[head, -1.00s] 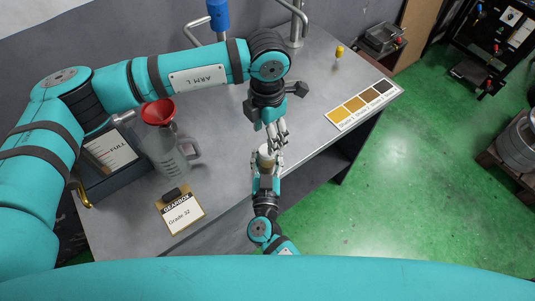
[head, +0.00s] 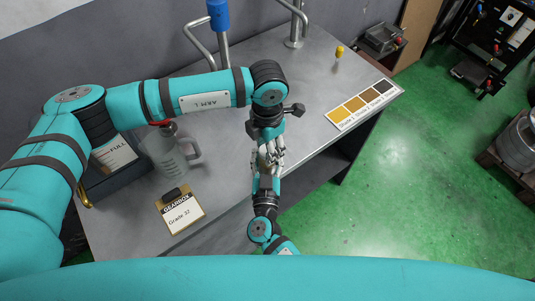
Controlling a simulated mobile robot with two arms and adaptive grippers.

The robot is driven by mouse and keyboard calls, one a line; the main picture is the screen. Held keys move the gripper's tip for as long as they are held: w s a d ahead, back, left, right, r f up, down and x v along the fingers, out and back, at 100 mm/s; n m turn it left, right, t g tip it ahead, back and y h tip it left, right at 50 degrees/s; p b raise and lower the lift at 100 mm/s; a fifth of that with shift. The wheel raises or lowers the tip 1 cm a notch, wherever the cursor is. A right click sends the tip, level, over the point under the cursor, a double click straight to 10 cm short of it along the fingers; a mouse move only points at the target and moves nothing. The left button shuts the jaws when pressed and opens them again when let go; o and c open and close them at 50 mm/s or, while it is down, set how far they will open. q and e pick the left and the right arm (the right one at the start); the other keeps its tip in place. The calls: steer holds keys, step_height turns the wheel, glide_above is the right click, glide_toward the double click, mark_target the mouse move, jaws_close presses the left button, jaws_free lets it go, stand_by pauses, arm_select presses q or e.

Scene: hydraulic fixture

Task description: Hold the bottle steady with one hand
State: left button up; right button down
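A small bottle (head: 265,163) with a pale top is between my two grippers, just off the table's front edge. The fingers hide most of it. My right gripper (head: 266,172) comes up from below and is shut around the bottle's body. My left gripper (head: 272,152) points down from above, with its fingers at the bottle's top. I cannot tell whether they are shut on it.
A grey table (head: 240,135) bears a clear jug (head: 168,152), a dark case (head: 108,170) and a clipboard reading Grade 32 (head: 183,214). A shade card (head: 362,105) and a yellow cap (head: 339,53) lie right. Blue-topped pipework (head: 218,20) stands behind.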

arm_select(q)
jaws_close()
steer(key=shift+m, duration=0.4)
steer(key=o, duration=0.8)
jaws_free()
step_height(320, 180, up, 12)
steer(key=shift+w+r, duration=0.1)
steer(key=shift+w, duration=0.05)
arm_select(e)
steer(key=c, duration=0.8)
jaws_free()
steer(key=shift+o, duration=0.2)
